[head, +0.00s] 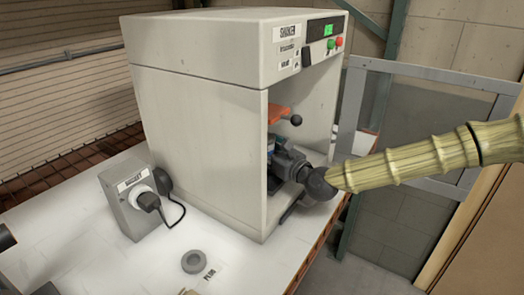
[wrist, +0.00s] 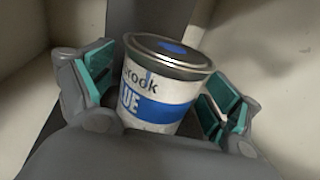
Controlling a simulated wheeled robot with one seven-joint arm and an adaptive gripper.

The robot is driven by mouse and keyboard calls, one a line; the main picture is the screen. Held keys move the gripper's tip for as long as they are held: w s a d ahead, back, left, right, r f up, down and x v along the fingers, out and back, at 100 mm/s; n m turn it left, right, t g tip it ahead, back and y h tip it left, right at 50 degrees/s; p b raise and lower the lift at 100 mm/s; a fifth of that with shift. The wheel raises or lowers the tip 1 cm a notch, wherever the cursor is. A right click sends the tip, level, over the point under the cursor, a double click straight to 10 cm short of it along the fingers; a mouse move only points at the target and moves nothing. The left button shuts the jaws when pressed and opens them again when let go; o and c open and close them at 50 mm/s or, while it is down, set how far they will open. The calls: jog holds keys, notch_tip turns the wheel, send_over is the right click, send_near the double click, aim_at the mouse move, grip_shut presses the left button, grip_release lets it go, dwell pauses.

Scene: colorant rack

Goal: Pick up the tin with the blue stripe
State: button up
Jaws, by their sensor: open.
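The tin with the blue stripe (wrist: 158,88) stands between the open fingers of my gripper (wrist: 155,100) in the wrist view. It is white with a blue band, part of the word "BLUE", and a metal lid with a blue spot. It looks tilted in this view. The teal finger pads are on either side of it, and I cannot tell whether either touches. In the head view my gripper (head: 283,168) reaches into the open front of the shaker cabinet. A small part of the tin (head: 270,146) shows there, mostly hidden by the gripper and cabinet wall.
The shaker cabinet (head: 195,140) has side walls close around my gripper. An orange clamp plate (head: 283,113) with a dark knob hangs above it. The cabinet's open door (head: 440,90) is at right. A grey switch box (head: 130,205) and grey ring (head: 195,262) sit on the white bench.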

aim_at(269, 142)
jog(key=shift+c, duration=0.5)
jog(key=c, duration=1.3)
jog(key=shift+r, duration=0.2)
jog(key=shift+r+b, duration=0.5)
jog(key=shift+r, duration=0.9)
jog(key=shift+s+d+r, duration=0.1)
jog(key=shift+s+r, duration=0.05)
jog(key=shift+b+v, duration=1.3)
jog(key=shift+v, duration=7.4)
